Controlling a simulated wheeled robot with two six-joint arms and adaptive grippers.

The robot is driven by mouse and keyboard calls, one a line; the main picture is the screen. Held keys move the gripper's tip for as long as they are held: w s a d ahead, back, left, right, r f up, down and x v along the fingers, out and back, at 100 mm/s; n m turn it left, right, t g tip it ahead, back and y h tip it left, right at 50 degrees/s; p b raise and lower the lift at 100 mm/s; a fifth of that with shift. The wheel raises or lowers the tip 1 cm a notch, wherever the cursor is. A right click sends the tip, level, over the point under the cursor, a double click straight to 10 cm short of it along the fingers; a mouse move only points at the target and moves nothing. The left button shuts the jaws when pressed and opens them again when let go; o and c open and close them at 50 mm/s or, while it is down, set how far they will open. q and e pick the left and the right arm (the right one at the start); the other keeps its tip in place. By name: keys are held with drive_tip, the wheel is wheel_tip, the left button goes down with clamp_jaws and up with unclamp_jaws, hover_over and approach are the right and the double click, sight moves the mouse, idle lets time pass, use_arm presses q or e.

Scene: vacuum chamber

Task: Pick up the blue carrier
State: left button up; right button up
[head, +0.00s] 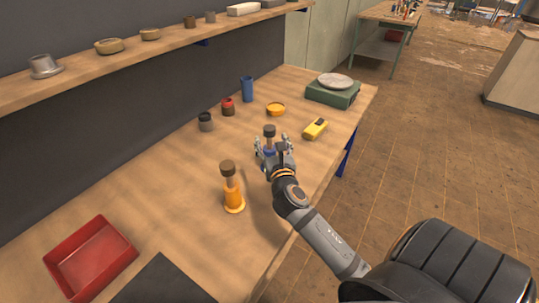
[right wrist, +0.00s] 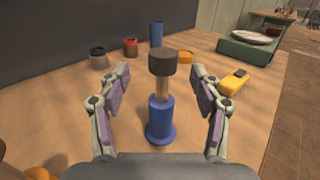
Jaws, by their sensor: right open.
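The blue carrier (right wrist: 160,117) stands upright on the wooden bench (head: 174,179), with a tan stem and a dark brown cap on top. In the head view its cap (head: 269,130) shows, and its blue base is mostly hidden behind my right gripper. My right gripper (right wrist: 163,88) is open, with one finger on each side of the carrier and a visible gap to both. In the head view the right gripper (head: 273,146) is low over the bench. My left gripper is not in view.
An orange carrier (head: 233,192) with a brown cap stands nearer me. A red tray (head: 90,259) lies at the front left. A yellow device (head: 315,129), an orange dish (head: 276,109), a blue cylinder (head: 247,89), small cups (head: 205,122) and a green scale (head: 333,94) lie beyond.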

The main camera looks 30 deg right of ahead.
sight(270, 134)
drive_tip(key=shift+w+d+f, duration=0.15)
drive_tip(key=shift+w, duration=0.2)
drive_tip(key=shift+w+d+f, duration=0.15)
drive_tip(key=shift+w, duration=0.2)
drive_tip(key=shift+w+d+r, duration=0.35)
drive_tip(key=shift+w+d, duration=0.15)
drive_tip(key=shift+w, duration=0.25)
drive_tip(key=x, duration=0.3)
drive_tip(key=shift+w+d+f+p, duration=0.2)
drive_tip(key=shift+f+p, duration=0.1)
drive_tip(key=shift+f, duration=0.05)
drive_tip(key=shift+s+a+r, duration=0.1)
drive_tip(key=shift+c, duration=0.8)
drive_tip(key=c, duration=0.7)
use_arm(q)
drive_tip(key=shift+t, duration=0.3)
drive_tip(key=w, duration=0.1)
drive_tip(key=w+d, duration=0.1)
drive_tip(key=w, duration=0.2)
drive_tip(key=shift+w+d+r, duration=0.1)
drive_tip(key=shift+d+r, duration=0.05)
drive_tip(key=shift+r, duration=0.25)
use_arm(e)
clamp_jaws()
